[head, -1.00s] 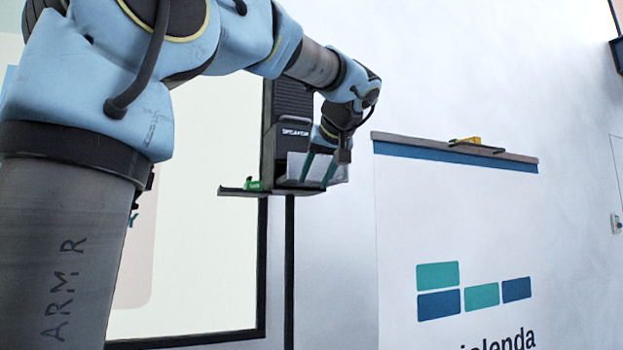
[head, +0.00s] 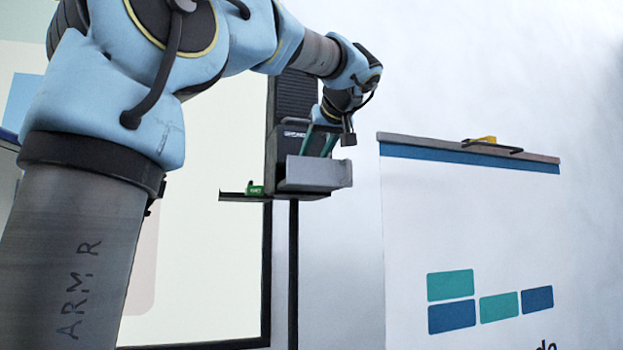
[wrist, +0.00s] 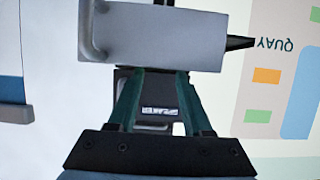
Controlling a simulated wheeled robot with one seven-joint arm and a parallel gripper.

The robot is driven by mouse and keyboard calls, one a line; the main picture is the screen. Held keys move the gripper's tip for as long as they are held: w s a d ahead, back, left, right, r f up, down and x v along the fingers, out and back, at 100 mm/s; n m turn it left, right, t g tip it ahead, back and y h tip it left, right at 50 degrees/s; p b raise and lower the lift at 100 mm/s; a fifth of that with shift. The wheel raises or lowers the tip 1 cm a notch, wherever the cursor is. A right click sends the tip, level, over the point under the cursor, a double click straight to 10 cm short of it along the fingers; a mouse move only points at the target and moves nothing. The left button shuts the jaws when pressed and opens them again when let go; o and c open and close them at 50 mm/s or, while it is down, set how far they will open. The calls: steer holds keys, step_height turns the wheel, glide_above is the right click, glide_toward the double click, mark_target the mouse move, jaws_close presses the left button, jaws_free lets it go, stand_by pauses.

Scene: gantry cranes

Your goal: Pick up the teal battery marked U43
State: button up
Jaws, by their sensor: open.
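I see no thing that I can make out as the teal battery marked U43. A small green block (head: 256,189) with a pale label lies on the dark shelf (head: 237,196) left of the grey box; its marking is too small to read. My gripper (head: 317,153) has two teal fingers, open and pointing down, partly hidden behind the grey box front (head: 315,174). In the wrist view my gripper (wrist: 156,73) shows its fingers apart, with a dark unit with a white label (wrist: 159,111) visible between them. The inside of the grey box is hidden.
The grey box with a side handle (wrist: 92,28) stands close to the fingertips. A dark column (head: 293,100) rises behind. At right, a white panel's top ledge (head: 425,146) carries a yellow object (head: 487,140) and a dark bar. The space between is clear.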

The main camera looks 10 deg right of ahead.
steer(key=p+x, duration=0.1)
steer(key=x, duration=0.3)
steer(key=shift+w+f+p, duration=0.25)
steer(key=shift+w+p, duration=0.05)
steer(key=shift+p, duration=0.1)
jaws_close()
stand_by(1.0)
